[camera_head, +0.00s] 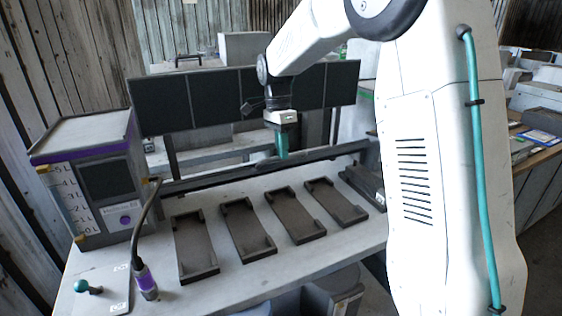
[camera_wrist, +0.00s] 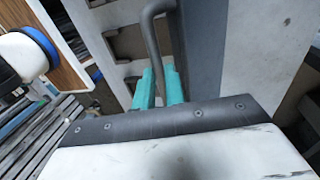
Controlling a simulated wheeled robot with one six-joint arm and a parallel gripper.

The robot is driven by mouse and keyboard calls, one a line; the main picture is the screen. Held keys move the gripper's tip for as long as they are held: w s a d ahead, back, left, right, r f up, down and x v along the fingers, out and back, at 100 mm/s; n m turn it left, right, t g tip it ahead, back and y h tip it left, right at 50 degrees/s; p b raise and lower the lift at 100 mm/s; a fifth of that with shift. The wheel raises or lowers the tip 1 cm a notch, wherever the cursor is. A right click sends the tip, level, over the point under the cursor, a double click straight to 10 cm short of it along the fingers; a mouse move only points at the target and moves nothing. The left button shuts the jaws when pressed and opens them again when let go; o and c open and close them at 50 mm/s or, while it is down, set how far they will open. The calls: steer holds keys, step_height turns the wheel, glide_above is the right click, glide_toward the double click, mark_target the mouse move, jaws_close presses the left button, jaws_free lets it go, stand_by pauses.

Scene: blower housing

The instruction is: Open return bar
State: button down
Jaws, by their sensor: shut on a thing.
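A long dark bar (camera_head: 225,177), which I take to be the return bar, runs along the back of the white table. My gripper (camera_head: 283,155) points down at the middle of this bar, in front of the black panels. In the wrist view, the teal fingers of my gripper (camera_wrist: 158,88) are shut on a grey bent handle (camera_wrist: 153,38). The handle rises between the fingers and curves over at the top beside a broad grey surface (camera_wrist: 200,50). The fingers hide the handle's lower part.
Several dark trays (camera_head: 196,245) lie in a row on the white table (camera_head: 270,285). A purple-trimmed control box (camera_head: 105,180) stands at the left, with a cable and purple-handled tool (camera_head: 145,282) near it. Black panels (camera_head: 220,97) stand behind the bar.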

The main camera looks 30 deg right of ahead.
steer(key=shift+w+r, duration=0.2)
steer(key=shift+w, duration=1)
steer(key=shift+w+r, duration=0.15)
steer(key=shift+w, duration=1.1)
steer(key=c, duration=1.5)
jaws_free()
steer(key=shift+w+f, duration=0.1)
steer(key=shift+f, duration=0.05)
steer(key=shift+o, duration=0.2)
steer(key=shift+r, duration=0.25)
steer(key=shift+r, duration=0.2)
steer(key=s+r, duration=0.2)
steer(key=s, duration=0.6)
steer(key=s+a+r, duration=0.1)
steer(key=s+r, duration=0.1)
steer(key=s, duration=0.6)
steer(key=shift+a+r, duration=0.2)
steer(key=shift+a, duration=0.05)
